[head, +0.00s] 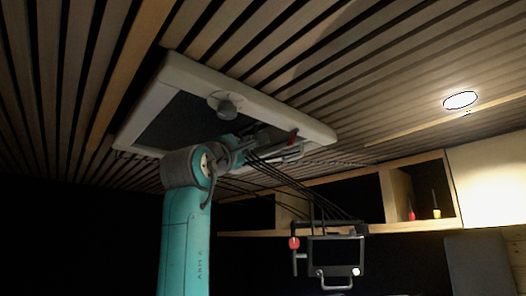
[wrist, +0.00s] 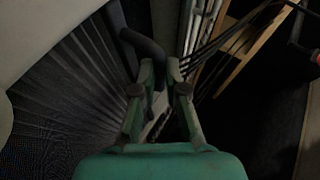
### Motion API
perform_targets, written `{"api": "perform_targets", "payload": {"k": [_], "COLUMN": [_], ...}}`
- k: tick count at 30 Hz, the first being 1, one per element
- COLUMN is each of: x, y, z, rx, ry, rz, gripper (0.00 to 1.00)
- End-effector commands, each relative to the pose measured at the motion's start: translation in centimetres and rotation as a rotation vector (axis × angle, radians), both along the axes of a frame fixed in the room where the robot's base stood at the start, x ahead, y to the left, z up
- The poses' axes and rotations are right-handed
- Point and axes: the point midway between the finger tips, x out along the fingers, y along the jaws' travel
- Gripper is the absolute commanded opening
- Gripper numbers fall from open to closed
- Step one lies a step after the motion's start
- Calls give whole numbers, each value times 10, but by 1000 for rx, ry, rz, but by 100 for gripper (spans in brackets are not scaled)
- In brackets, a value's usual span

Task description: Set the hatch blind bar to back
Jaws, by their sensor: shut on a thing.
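The hatch (head: 150,105) is a pale frame in the slatted ceiling, with dark blind fabric (head: 185,122) across much of its left part. In the wrist view the pleated blind (wrist: 70,90) fills the left side. A dark curved handle (wrist: 142,43) on the blind bar (wrist: 117,28) runs down between my fingers. My gripper (wrist: 159,88) is shut on this handle; the fingers partly hide where they touch it. In the head view my gripper (head: 262,138) is up at the right part of the hatch, and the bar is hard to make out behind it.
A round knob (head: 224,105) sits on the hatch frame, close to my wrist. A red-tipped part (head: 293,138) is at the frame's right. Black cables run from there to a hanging monitor (head: 336,255). A wooden shelf (head: 395,195) and a lit ceiling lamp (head: 460,100) are at right.

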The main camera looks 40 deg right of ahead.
Motion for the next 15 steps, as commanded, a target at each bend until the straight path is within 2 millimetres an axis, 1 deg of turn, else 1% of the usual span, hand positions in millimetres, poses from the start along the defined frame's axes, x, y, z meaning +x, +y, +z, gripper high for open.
{"api": "perform_targets", "payload": {"k": [1,6,12,15], "x": [1,-2,-4,-5], "y": [20,79,137,159], "z": [-1,-1,-1,-1], "rx": [2,3,3,3], "ry": [1,3,3,2], "rz": [6,6,3,2], "gripper": [0,0,0,0]}}
